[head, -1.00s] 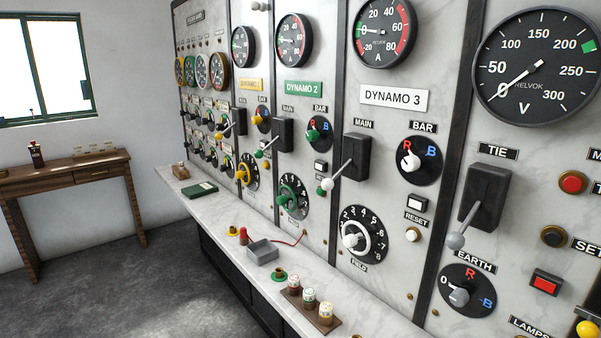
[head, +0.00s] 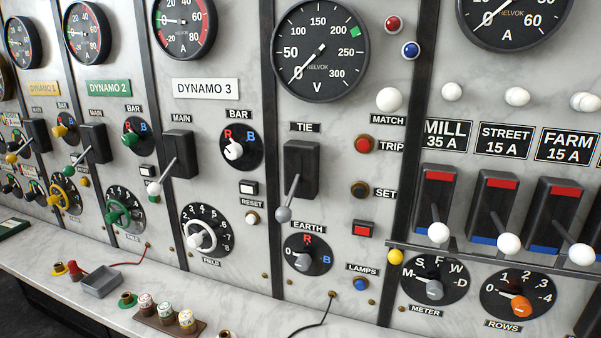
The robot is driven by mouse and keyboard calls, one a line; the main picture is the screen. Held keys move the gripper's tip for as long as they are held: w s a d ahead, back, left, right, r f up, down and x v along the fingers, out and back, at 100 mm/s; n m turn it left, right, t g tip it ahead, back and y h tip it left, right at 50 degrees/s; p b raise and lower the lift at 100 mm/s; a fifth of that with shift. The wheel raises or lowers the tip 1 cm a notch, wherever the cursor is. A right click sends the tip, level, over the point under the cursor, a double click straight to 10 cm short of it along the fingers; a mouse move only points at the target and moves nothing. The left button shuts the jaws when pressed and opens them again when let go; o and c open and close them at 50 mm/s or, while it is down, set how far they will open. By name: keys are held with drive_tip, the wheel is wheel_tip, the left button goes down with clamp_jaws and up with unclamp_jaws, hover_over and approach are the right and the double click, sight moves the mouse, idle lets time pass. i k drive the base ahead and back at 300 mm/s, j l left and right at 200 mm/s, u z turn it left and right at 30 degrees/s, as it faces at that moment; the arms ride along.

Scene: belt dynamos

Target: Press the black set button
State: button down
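The black set button (head: 360,190) is a small round black knob in a brown ring on the marble panel, right of the tie lever (head: 291,185). The "SET" label (head: 385,194) is just to its right. A red trip button (head: 363,146) is above it and a square red button (head: 364,230) is below it. Nothing covers the black button. My gripper does not show in the head view.
A marble ledge (head: 205,318) runs below the panel, with a grey tray (head: 101,282) and a wooden block of fuses (head: 167,319) on it.

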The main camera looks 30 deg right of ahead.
sight(359, 192)
drive_tip(key=z, duration=1.25)
